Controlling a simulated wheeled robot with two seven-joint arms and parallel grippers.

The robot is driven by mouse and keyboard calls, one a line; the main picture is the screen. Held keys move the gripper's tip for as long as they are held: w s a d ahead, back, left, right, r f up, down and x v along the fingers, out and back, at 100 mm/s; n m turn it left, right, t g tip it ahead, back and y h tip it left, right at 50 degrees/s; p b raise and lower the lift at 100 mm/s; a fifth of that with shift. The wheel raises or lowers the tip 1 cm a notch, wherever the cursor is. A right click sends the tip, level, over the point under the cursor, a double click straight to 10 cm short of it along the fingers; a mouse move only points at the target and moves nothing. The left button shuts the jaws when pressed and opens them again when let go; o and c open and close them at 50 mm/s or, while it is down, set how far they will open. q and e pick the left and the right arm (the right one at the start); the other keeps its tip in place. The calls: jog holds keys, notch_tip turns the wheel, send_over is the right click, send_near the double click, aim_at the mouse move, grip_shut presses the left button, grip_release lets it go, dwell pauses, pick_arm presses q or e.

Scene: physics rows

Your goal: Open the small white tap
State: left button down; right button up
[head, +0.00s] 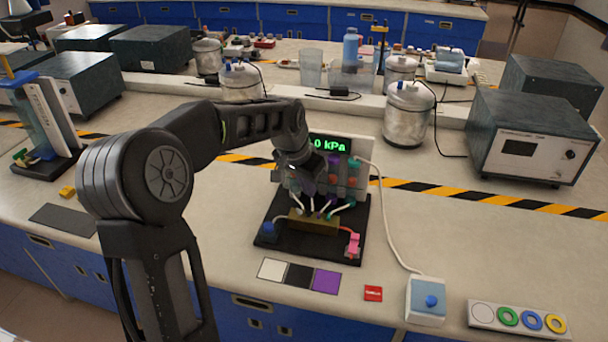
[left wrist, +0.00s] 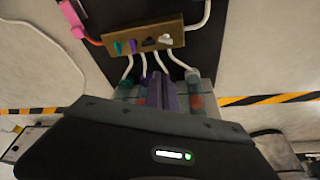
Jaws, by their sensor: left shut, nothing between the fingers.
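A brass manifold (head: 313,224) on a black board carries a row of small taps, with thin tubes behind them. In the left wrist view, the small white tap (left wrist: 165,39) is at the right end of the row on the manifold (left wrist: 150,30). Beside it are a black tap (left wrist: 149,43), a purple tap (left wrist: 132,46) and a green tap (left wrist: 118,47). My left gripper (head: 312,190) is shut and empty, above the tubes behind the manifold. Its closed fingers (left wrist: 161,90) point toward the row, apart from the white tap. In the head view, the white tap is hard to make out.
A panel with a green kPa display (head: 328,146) stands behind the board, partly hidden by my arm. A pink clamp (head: 353,243) is at the board's right. A blue-button box (head: 427,300) and colored rings (head: 530,319) lie at front right.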

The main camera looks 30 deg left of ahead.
aim_at(299, 212)
pick_arm(q)
jog(key=shift+x, duration=1.1)
jog(key=s, duration=0.3)
jog(key=shift+s+a+p, duration=0.15)
jog(key=shift+s+p, duration=0.05)
jog(key=shift+p, duration=0.1)
jog(key=shift+s, duration=0.25)
